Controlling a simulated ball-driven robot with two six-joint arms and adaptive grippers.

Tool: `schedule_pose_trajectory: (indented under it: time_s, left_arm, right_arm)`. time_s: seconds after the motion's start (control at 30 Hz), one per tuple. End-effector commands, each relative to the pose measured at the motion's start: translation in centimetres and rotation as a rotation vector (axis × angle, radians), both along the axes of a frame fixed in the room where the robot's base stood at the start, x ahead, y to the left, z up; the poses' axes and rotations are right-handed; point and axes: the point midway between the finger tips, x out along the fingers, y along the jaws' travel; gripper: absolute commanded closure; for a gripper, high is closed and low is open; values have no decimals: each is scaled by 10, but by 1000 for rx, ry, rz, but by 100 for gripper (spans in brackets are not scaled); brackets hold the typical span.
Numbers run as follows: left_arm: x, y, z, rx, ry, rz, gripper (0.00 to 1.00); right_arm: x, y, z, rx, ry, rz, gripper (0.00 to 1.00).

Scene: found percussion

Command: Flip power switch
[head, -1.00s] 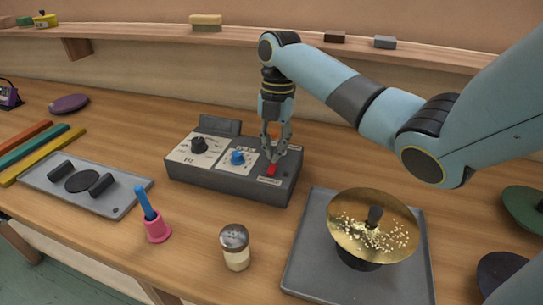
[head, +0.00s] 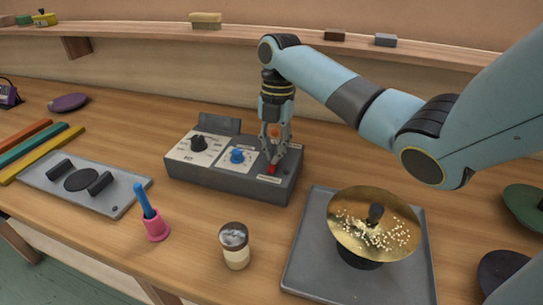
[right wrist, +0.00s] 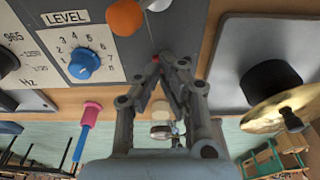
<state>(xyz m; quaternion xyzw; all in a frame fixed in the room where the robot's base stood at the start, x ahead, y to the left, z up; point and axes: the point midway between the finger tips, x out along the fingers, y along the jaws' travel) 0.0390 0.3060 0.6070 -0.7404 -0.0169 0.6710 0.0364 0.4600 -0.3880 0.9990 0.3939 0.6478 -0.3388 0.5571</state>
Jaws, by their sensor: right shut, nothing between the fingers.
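The grey control box (head: 228,186) stands on the wooden table. It carries a black knob (head: 199,144), a blue knob (head: 237,156), an orange round part (head: 274,131) and a small red switch (head: 272,169). My right gripper (head: 273,160) is shut and empty, pointing down with its tips at the red switch. In the right wrist view the fingertips (right wrist: 168,60) meet close to a bit of red, mostly hidden by them. I cannot tell whether they touch it. The blue knob (right wrist: 84,62) also shows there beside the LEVEL scale. My left gripper is not in view.
A brass cymbal (head: 350,222) with small grains stands on a grey tray (head: 304,275) right of the box. A shelf (head: 270,35) runs behind.

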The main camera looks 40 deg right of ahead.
Motion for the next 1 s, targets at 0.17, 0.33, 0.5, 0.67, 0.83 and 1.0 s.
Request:
schedule_pose_trajectory:
  time_s: [0.17,0.33,0.5,0.67,0.83,1.0]
  left_arm:
    - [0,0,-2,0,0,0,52]
    - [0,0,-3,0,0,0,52]
    - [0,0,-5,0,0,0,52]
    - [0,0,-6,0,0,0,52]
    - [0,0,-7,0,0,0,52]
    - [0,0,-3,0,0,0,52]
  right_arm:
    - [0,0,-3,0,0,0,100]
    - [0,0,-6,0,0,0,100]
    - [0,0,-8,0,0,0,100]
    - [0,0,-11,0,0,0,100]
    - [0,0,-14,0,0,0,100]
    - [0,0,-9,0,0,0,100]
